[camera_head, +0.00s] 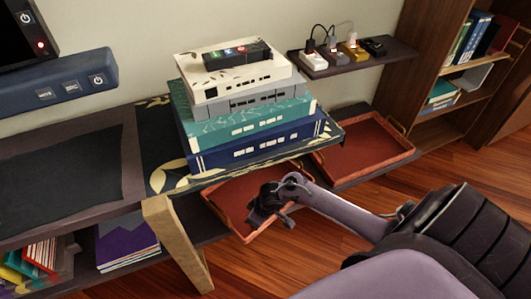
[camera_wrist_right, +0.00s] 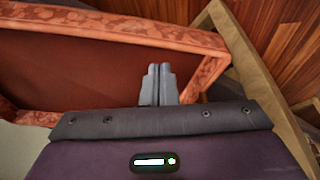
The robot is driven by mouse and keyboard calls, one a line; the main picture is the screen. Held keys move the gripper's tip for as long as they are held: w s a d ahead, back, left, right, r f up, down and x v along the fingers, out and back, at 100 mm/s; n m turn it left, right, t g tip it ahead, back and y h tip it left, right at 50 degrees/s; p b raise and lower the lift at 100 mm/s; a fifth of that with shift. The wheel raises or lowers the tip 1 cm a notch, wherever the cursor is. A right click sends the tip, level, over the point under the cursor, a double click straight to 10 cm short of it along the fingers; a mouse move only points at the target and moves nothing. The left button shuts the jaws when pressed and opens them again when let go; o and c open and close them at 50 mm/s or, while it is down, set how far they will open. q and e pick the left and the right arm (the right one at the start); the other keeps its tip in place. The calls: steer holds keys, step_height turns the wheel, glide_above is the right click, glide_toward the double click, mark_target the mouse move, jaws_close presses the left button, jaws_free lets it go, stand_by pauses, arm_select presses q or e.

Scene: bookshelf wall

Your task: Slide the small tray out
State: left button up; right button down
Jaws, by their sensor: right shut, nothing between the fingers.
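A small reddish-brown tray (camera_head: 215,197) with a raised, carved rim sits on the low shelf, partly under the table top with the stacked boxes. Its front part sticks out and my right gripper (camera_head: 259,211) is over its front right side, hiding part of it. In the right wrist view the tray's rim and red floor (camera_wrist_right: 75,75) fill much of the picture. The right gripper's fingers (camera_wrist_right: 159,69) are together, with nothing between them, in front of the tray floor near its rim. Whether they touch the tray I cannot tell. My left gripper is out of view.
A larger red tray (camera_head: 362,150) lies to the right. Stacked boxes (camera_head: 250,130) stand on the table top above. A wooden leg (camera_head: 178,245) stands just left of the small tray. A wall shelf (camera_head: 356,58) holds plugs. Wooden floor (camera_head: 315,245) is open in front.

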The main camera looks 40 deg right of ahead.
mark_target(263, 226)
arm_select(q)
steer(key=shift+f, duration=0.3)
arm_select(e)
steer(key=s, duration=0.1)
steer(key=s+d, duration=0.1)
steer(key=s, duration=0.1)
steer(key=shift+s+d+f, duration=0.1)
steer(key=shift+s+d, duration=0.2)
steer(key=shift+s, duration=0.1)
arm_select(q)
steer(key=shift+p, duration=0.45)
arm_select(e)
steer(key=shift+s+d, duration=0.1)
